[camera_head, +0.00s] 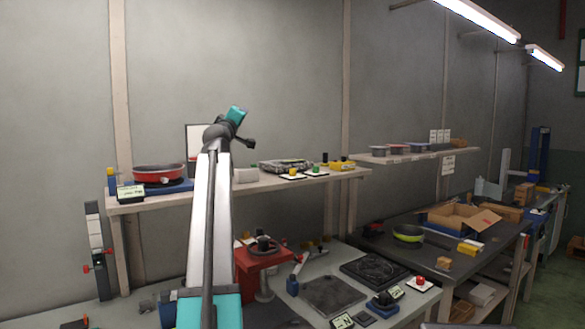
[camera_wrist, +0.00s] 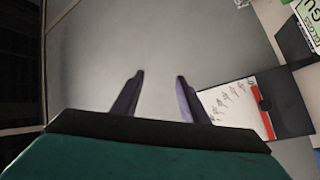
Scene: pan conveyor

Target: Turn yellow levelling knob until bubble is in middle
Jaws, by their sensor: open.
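My gripper shows in the wrist view (camera_wrist: 159,75) with its two dark fingers apart and nothing between them; a plain grey surface is behind. In the head view my arm rises through the middle, and its raised end is near the wall, above the shelf. A small yellow knob on a white card (camera_head: 291,175) sits on the shelf, right of my arm, well apart from the gripper. I cannot tell whether it is the levelling knob. I cannot make out a bubble in either view.
The upper shelf (camera_head: 160,203) holds a red pan (camera_head: 158,173) and small items. The lower bench (camera_head: 350,258) holds a red stand (camera_head: 262,262), dark plates and a red button (camera_head: 421,280). A white chart (camera_wrist: 243,105) shows in the wrist view. A side table (camera_head: 480,238) carries an open cardboard box.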

